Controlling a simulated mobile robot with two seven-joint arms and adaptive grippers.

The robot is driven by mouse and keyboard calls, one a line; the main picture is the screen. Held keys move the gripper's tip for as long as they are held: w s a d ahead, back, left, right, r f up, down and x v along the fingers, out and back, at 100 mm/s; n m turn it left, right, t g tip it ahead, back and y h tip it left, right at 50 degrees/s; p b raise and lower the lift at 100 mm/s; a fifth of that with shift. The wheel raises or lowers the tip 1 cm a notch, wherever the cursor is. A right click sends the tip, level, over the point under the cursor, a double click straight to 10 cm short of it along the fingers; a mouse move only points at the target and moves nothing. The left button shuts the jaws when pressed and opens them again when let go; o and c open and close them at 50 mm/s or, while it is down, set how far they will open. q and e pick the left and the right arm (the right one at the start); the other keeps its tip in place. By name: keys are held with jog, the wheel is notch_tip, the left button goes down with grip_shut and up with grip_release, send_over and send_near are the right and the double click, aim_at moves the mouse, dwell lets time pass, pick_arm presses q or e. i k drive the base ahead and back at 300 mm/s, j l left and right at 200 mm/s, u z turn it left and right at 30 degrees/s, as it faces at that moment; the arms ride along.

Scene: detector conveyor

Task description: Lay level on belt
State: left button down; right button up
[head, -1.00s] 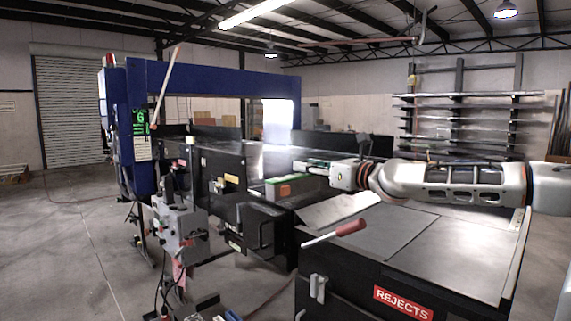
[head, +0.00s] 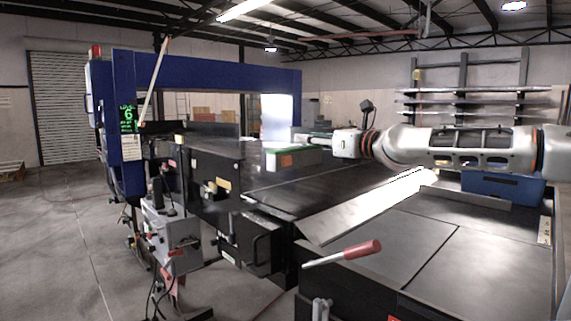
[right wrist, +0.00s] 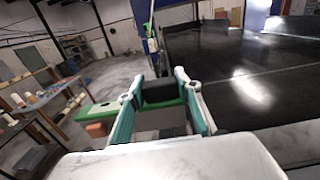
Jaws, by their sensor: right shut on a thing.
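My right gripper (head: 308,138) reaches in from the right and is shut on a grey block-like thing with a green top edge and an orange patch (head: 294,158), which I take to be the level. In the right wrist view, the green-edged level (right wrist: 100,110) runs across between and beyond the fingertips (right wrist: 163,85), with a black part between them. The dark, glossy belt (head: 310,183) lies below and behind it in the head view. The level appears above the belt; the exact gap is unclear. My left gripper is not in view.
A blue detector arch (head: 200,75) spans the belt at the back left. A sloped metal plate (head: 365,208) leads to the rejects table (head: 395,235). A red-handled tool (head: 345,252) lies at the table's near edge. A blue crate (head: 500,187) is behind right.

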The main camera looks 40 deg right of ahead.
aim_at(297, 200)
jog(key=i+l, duration=0.8)
jog(key=l, duration=0.25)
